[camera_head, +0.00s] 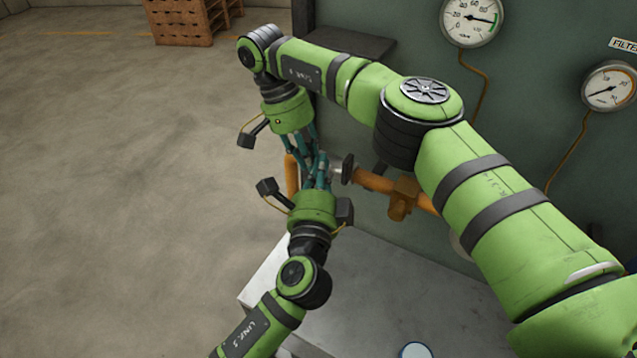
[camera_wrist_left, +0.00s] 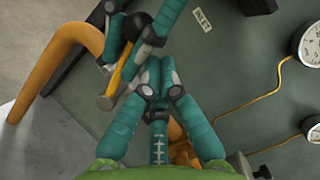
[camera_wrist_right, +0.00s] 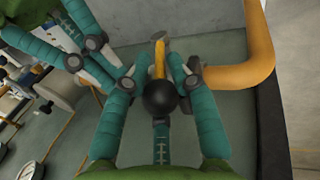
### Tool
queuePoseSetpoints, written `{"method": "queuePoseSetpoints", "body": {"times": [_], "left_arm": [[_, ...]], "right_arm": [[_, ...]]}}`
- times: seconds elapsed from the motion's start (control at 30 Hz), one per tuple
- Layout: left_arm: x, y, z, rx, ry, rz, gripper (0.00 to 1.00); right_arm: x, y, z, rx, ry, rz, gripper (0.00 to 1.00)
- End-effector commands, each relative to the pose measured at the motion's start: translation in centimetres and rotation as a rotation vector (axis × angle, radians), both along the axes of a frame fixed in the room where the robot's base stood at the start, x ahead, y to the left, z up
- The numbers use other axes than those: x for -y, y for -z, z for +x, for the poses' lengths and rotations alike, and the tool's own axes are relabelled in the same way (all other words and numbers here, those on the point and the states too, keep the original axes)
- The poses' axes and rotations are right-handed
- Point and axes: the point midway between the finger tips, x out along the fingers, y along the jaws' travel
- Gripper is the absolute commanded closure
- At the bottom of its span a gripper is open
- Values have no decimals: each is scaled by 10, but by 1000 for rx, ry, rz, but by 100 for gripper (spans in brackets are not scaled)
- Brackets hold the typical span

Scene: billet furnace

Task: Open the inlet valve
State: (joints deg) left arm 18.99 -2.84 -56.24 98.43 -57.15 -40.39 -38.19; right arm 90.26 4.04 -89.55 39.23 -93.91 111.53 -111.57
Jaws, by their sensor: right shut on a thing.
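The inlet valve's lever, a yellow handle (camera_wrist_right: 159,62) with a black ball knob (camera_wrist_right: 160,97), shows in the right wrist view. My right gripper (camera_wrist_right: 159,72) is shut on the lever, its fingers on both sides behind the knob. In the left wrist view the yellow handle (camera_wrist_left: 112,88) and knob (camera_wrist_left: 137,26) lie between the right fingers. My left gripper (camera_wrist_left: 158,76) has its fingertips together, empty, close beside the right one. In the head view the right gripper (camera_head: 312,155) and left gripper (camera_head: 320,170) meet, and they mostly hide the lever.
An orange pipe (camera_head: 372,182) runs along the dark panel; its bend (camera_wrist_right: 262,60) is beside the right gripper. A small label (camera_wrist_left: 203,19) sits on the panel. Two gauges (camera_head: 472,18) (camera_head: 608,86) hang at right. A pale table (camera_head: 375,285) is below.

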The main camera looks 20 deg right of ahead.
Motion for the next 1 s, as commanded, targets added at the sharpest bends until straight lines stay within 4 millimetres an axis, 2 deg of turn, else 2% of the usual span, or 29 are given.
{"method": "queuePoseSetpoints", "body": {"times": [0.13,0.43,0.6,0.83,0.87,0.9,1.0], "left_arm": [[3,-1,7,-1,0,-1,100],[3,-1,8,-2,0,-1,100],[-8,-2,16,-2,-3,-2,100],[-11,-3,19,0,-13,2,100],[-11,-3,19,0,-13,2,100],[-12,-3,19,0,-14,3,100],[-12,-2,19,0,-14,5,100]], "right_arm": [[1,-4,2,9,2,0,100],[1,-4,2,9,2,1,100],[1,-5,2,9,2,0,100],[2,-5,1,6,3,-3,100],[2,-5,1,5,3,-4,63],[2,-5,1,4,3,-4,55],[3,-3,1,1,4,-5,55]]}}
